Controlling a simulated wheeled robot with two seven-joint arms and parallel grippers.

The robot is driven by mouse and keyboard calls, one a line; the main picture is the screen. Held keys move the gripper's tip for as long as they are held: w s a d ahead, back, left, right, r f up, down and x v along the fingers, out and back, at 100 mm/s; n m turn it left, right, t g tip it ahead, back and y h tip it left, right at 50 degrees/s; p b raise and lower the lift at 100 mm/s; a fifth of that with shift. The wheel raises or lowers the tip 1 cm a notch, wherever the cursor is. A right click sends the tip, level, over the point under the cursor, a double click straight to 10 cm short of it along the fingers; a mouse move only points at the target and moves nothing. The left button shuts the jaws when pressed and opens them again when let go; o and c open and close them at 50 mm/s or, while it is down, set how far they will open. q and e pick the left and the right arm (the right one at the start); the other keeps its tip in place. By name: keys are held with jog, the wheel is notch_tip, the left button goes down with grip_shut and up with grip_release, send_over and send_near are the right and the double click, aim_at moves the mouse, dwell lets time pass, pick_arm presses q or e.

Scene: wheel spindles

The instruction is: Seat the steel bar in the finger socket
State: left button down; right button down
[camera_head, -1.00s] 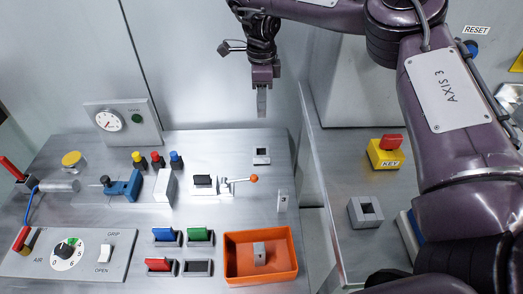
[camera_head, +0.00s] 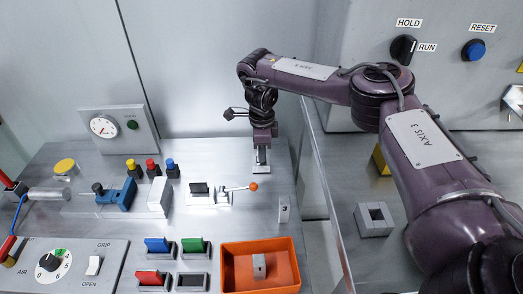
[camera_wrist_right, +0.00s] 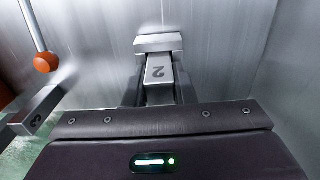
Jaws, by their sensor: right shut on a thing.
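The steel bar, marked 2 in the right wrist view (camera_wrist_right: 159,72), is held between the fingers of my right gripper (camera_wrist_right: 159,92). In the head view, my right gripper (camera_head: 262,146) points down with the bar (camera_head: 261,157) below it. The bar's lower end is at the small pale socket block (camera_head: 261,171) at the back right of the bench. In the right wrist view the bar's far end meets the socket block (camera_wrist_right: 159,42). I cannot tell how deep the bar sits, because the socket's opening is hidden. My left gripper is out of view.
A block marked 3 (camera_head: 284,209) stands in front of the socket. A lever with an orange knob (camera_head: 253,187) is close on the left. An orange bin (camera_head: 290,246) holds a block marked 1 (camera_head: 259,266). A hollow grey block (camera_head: 374,220) sits on the right bench.

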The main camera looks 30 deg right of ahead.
jog(key=shift+f, duration=0.1)
jog(key=c, duration=1.2)
grip_release()
notch_tip(320, 180, up, 6)
jog(key=shift+w+f, duration=0.1)
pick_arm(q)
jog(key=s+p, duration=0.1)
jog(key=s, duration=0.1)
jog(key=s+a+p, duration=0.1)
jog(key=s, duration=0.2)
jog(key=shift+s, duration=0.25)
pick_arm(e)
notch_tip(320, 180, up, 6)
jog(key=shift+r, duration=0.25)
